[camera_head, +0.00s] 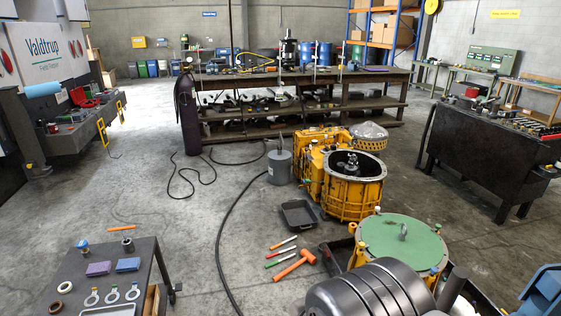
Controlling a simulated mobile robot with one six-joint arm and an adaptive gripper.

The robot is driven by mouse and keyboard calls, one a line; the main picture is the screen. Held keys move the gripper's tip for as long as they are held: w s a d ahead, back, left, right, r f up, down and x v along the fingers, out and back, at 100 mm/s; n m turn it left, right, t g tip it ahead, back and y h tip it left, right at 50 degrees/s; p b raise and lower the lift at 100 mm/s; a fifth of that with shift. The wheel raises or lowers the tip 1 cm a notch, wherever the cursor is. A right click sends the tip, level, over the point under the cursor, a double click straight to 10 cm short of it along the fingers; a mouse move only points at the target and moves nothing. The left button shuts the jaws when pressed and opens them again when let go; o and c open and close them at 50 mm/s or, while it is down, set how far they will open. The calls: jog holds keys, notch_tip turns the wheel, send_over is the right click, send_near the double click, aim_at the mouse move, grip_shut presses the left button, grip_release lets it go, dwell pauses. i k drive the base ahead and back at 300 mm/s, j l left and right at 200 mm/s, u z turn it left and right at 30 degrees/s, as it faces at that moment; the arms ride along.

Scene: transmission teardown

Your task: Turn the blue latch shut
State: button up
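I cannot make out a blue latch in the head view. A yellow transmission housing (312,168) with an open round bell (372,192) stands on the floor right of centre. A shaft end shows inside the bell. In front of it is a round yellow part topped by a green cover (400,238) with a small upright handle. Small yellow fittings sit around the cover's rim; I cannot tell what they are. Large black rounded shapes, probably my own arm, hide the cover's near side. My gripper is not in view.
A black tray (298,214) and an orange hammer (293,265) lie on the floor. A dark cart (146,262) holds rings and blocks at lower left. A dark bench (487,152) stands right, a long workbench (290,75) behind. A black hose crosses the floor; open floor lies left of it.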

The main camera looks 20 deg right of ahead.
aim_at(434, 269)
jog(key=i+l+z, duration=0.25)
jog(key=i+z, duration=0.15)
jog(key=i+l+z, duration=0.1)
jog(key=i+z, duration=0.35)
jog(key=i, duration=0.15)
jog(key=i+z, duration=0.4)
jog(key=i+j+z, duration=0.4)
jog(key=i, duration=0.15)
jog(key=i+u, duration=0.15)
jog(key=u, duration=0.3)
jog(key=i+l+u, duration=0.1)
jog(key=u, duration=0.35)
jog(key=i+l+u, duration=0.1)
jog(key=u, duration=0.3)
jog(key=i+l+u, duration=0.1)
jog(key=l+u, duration=0.15)
jog(key=u, duration=8.8)
